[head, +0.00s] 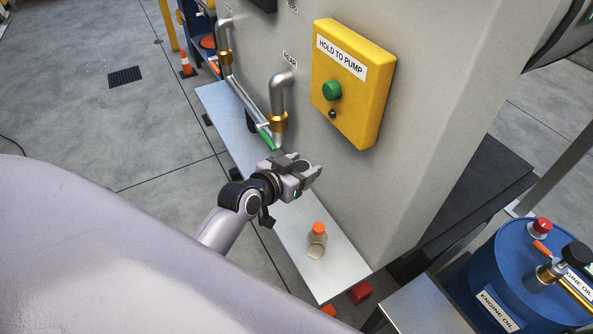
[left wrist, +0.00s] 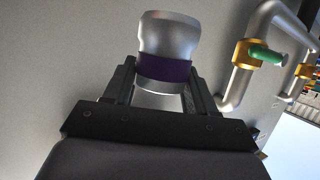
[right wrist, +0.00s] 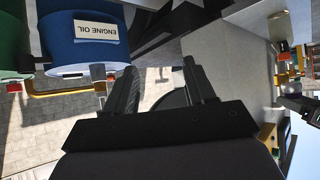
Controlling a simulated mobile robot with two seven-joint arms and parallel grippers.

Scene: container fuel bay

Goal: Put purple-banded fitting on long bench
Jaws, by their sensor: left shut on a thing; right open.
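The purple-banded fitting (left wrist: 168,58), a grey metal piece with a dark purple band, sits between the fingers of my left gripper (left wrist: 162,88) in the left wrist view. In the head view my left gripper (head: 306,172) is shut and held above a long pale metal bench (head: 337,279) along the grey container wall; the fitting is hard to make out there. My right gripper (right wrist: 160,78) is open and empty in the right wrist view, and out of the head view.
An orange-capped bottle (head: 317,241) stands on the bench's near part. Pipes with a green-handled valve (head: 265,139) and a yellow pump box (head: 352,85) are on the wall. A blue engine oil drum (head: 493,285) stands at lower right. Bench surface around the bottle is clear.

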